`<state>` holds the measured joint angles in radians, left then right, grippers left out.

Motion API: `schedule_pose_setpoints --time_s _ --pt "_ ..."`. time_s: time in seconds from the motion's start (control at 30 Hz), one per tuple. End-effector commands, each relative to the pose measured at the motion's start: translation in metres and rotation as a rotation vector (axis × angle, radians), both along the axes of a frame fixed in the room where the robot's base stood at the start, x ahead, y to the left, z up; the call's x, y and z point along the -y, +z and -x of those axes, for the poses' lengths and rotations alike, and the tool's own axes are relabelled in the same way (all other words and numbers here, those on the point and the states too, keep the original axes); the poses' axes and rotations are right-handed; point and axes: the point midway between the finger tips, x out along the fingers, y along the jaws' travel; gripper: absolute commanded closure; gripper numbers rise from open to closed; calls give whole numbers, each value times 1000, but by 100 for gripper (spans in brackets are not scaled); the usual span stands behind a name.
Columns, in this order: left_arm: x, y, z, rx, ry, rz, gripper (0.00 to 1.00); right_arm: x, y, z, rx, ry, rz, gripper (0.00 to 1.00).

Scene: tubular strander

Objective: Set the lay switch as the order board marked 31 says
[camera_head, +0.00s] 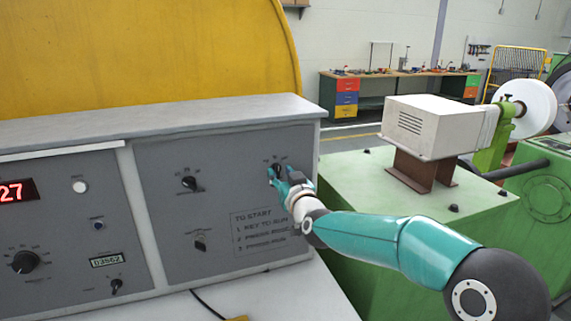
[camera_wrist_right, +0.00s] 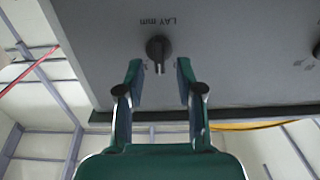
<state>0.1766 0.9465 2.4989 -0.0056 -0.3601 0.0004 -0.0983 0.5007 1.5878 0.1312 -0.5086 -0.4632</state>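The lay switch is a black rotary knob (camera_wrist_right: 158,48) on the grey panel, beside lettering "LAY mm" that reads upside down in the right wrist view. Its pale pointer mark points down in that picture, away from the lettering. In the head view the lay switch (camera_head: 277,168) is at the panel's upper right, partly covered by my gripper. My right gripper (camera_wrist_right: 158,72) is open, its fingers spread to either side of the knob with gaps showing; it also shows in the head view (camera_head: 277,176). My left gripper and the board marked 31 are out of view.
Another black knob (camera_head: 189,182) and a lower switch (camera_head: 200,244) sit on the same panel. The left panel has a red display (camera_head: 18,191) ending in 27 and a dial (camera_head: 25,262). A green machine (camera_head: 390,210) stands right of the panel, behind my arm.

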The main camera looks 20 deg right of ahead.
Motion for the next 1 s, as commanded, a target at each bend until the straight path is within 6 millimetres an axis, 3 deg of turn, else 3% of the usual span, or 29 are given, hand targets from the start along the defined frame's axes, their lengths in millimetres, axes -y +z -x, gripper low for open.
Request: schedule_pose_setpoints --time_s 0.2,0.5,0.57,0.73,0.87,0.9,1.0 --pt "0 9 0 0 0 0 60 0 1 -18 -1 0 1 64" --pt "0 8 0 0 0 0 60 -1 0 -20 0 0 1 64" --pt "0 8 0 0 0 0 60 -1 0 -20 0 0 1 70" --pt "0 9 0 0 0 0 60 -1 0 -20 0 0 0 99" --pt "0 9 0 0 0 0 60 -1 0 -20 0 0 0 100" --pt "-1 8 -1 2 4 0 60 25 0 -19 1 -11 3 100" --pt "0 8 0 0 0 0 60 10 0 -19 2 -8 -3 100"
